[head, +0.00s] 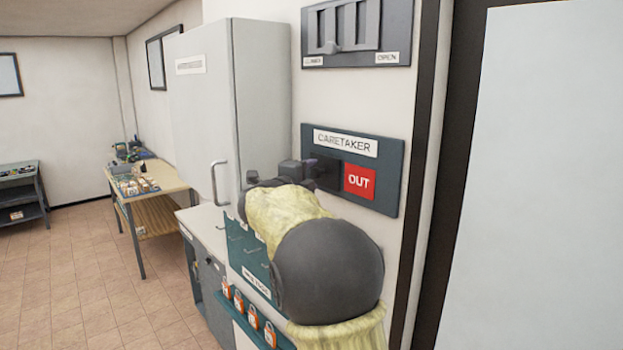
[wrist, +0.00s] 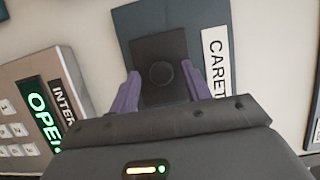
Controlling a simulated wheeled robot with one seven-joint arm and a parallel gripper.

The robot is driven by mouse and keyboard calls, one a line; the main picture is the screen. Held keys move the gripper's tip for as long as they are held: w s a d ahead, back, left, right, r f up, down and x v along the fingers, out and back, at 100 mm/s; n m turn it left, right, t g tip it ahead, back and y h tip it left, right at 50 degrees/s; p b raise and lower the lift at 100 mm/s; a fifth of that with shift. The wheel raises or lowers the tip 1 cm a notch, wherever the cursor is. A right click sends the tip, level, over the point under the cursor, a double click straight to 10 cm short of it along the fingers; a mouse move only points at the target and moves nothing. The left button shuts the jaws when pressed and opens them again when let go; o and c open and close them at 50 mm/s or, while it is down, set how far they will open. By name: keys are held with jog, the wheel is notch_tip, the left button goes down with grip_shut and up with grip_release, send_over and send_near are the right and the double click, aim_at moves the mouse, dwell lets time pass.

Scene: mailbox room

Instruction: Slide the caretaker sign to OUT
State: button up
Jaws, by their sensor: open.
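The caretaker sign (head: 390,188) is a blue-grey board on the wall with a white CARETAKER label (head: 345,143). A red OUT field (head: 359,181) shows on its right. A dark sliding plate (head: 325,166) lies to the left of OUT, partly hidden by my gripper (head: 306,176). In the wrist view the dark plate (wrist: 150,47) carries a round black knob (wrist: 161,75). My gripper (wrist: 160,84) is open, with one purple finger on each side of the knob. Gaps show between knob and fingers. The OUT field is hidden in the wrist view.
A panel with slots and a small lever (head: 343,28) is above the sign. A keypad unit with a green OPEN display (wrist: 42,112) is beside the sign. Orange padlocks (head: 252,316) hang below my arm. A grey cabinet (head: 235,90) stands left; a door frame (head: 447,170) is right.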

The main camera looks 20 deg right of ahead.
jog(key=b+v, duration=0.6)
jog(key=v, duration=1)
jog(key=shift+a+f, duration=0.1)
jog(key=shift+a, duration=0.05)
jog(key=a+f+n+t+y, duration=0.1)
jog(key=a+f+n+y, duration=0.1)
jog(key=f+n+y, duration=0.3)
jog(key=w+a+f+n+t+y, duration=0.1)
jog(key=a+f+n+y, duration=0.2)
jog(key=f+n, duration=0.5)
jog(key=a+f+n+t+y, duration=0.1)
jog(key=a+f+n+y, duration=0.1)
jog(key=f+n+y, duration=0.3)
jog(key=s+d+f+n+g+y, duration=0.1)
jog(key=s+f+n+g, duration=0.9)
jog(key=s+f, duration=1.2)
jog(key=shift+s+d+f+g, duration=0.45)
jog(key=shift+s+g, duration=0.1)
jog(key=shift+g, duration=0.15)
